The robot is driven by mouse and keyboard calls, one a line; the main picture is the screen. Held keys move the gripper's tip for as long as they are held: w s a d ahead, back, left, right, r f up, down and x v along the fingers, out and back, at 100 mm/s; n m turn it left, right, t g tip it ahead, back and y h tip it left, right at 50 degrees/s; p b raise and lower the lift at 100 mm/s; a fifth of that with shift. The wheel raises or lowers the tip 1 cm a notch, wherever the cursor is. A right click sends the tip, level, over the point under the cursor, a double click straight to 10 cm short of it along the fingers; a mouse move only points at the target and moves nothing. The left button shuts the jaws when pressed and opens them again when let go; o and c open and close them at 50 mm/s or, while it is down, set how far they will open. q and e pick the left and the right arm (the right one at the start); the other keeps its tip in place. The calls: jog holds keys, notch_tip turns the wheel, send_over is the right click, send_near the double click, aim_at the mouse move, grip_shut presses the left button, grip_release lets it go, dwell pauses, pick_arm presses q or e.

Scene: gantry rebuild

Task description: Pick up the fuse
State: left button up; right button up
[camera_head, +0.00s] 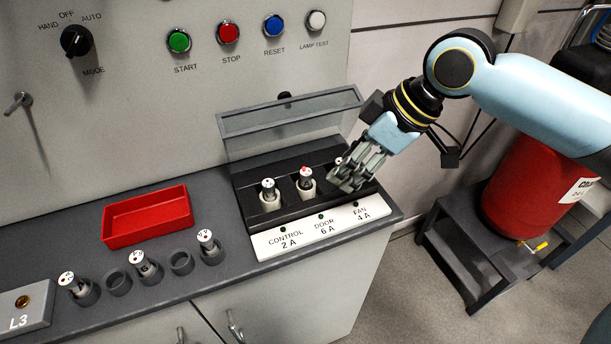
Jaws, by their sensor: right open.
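My right gripper (354,171) reaches in from the right, its fingers pointing down over the FAN 4 A position of the black fuse block (245,182). It is open and hides most of that position; a small white top with a dark mark (339,161) shows at its left edge. A fuse (268,188) stands upright in the CONTROL 2 A socket. Another fuse (306,178), with a red mark on top, stands in the DOOR 6 A socket. Spare fuses stand in grey holders at left: one fuse (68,281), a second (139,261) and a third (206,239). My left gripper is out of view.
The block's clear hinged cover (285,122) is raised behind the fuses. A red tray (150,216) sits on the grey counter. Two holders, one (118,283) and another (181,262), are empty. Buttons and a mode knob (77,41) are on the panel.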

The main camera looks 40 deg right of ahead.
aim_at(308, 172)
notch_tip(308, 172, up, 4)
jog(key=w+d+n, duration=0.1)
jog(key=w, duration=0.1)
jog(key=shift+y, duration=0.6)
jog(key=x, duration=0.5)
jog(key=shift+w+a+f, duration=0.1)
jog(key=shift+w+f, duration=0.05)
jog(key=shift+w, duration=0.15)
jog(key=x, duration=0.2)
jog(key=p+x, duration=0.1)
jog(key=x, duration=0.1)
jog(key=shift+s+a+f, duration=0.1)
jog(key=shift+a, duration=0.3)
jog(key=shift+a+f, duration=0.15)
jog(key=shift+f, duration=0.2)
grip_shut()
